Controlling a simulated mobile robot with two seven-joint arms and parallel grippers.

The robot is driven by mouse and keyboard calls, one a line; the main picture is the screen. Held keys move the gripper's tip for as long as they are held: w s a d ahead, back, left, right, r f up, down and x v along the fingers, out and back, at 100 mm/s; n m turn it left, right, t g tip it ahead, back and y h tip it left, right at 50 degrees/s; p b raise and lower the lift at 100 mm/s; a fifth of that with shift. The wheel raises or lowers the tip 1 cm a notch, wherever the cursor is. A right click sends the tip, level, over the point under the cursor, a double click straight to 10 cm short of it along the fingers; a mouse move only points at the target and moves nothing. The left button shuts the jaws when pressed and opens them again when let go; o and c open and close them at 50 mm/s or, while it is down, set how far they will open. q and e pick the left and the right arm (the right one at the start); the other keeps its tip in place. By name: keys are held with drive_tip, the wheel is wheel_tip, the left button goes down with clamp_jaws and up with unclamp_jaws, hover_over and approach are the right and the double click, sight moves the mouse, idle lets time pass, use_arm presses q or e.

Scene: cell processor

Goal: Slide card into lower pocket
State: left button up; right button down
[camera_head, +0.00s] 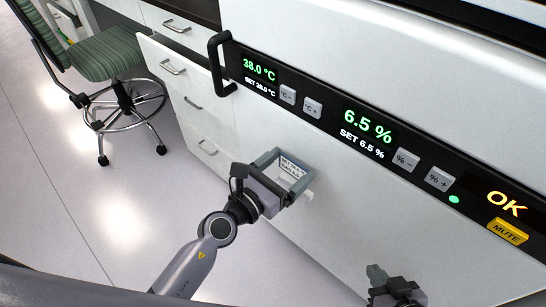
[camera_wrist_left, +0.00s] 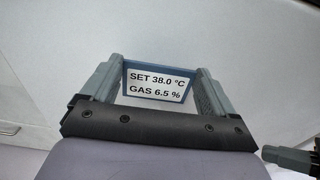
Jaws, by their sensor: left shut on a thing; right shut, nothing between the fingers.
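A white card (camera_head: 293,168) with dark print and a blue border is between the fingers of my left gripper (camera_head: 284,172). In the left wrist view the card (camera_wrist_left: 156,87) reads "SET 38.0 °C GAS 6.5 %". My left gripper (camera_wrist_left: 156,92) is shut on it, in front of the white cabinet face below the control panel. A small pale piece (camera_head: 308,196) shows just beyond the fingers; I cannot tell whether it is part of a pocket. No pocket is clearly visible. My right gripper (camera_head: 388,280) is shut and empty, low in the head view.
The black control panel (camera_head: 330,120) with buttons and green readouts runs above my left gripper. A black handle (camera_head: 219,65) sticks out at its left end. White drawers (camera_head: 195,105) and a green striped chair (camera_head: 105,55) stand at the left.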

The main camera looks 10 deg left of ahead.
idle(0.4)
use_arm(q)
drive_tip(key=shift+f+b, duration=1.65)
drive_tip(key=shift+f, duration=0.55)
drive_tip(key=shift+f, duration=0.2)
drive_tip(key=shift+f+b, duration=0.5)
drive_tip(key=shift+b, duration=0.05)
drive_tip(key=shift+f+b, duration=0.75)
drive_tip(key=shift+f, duration=0.05)
drive_tip(key=o, duration=1.4)
drive_tip(key=v, duration=0.7)
drive_tip(key=shift+s, duration=0.15)
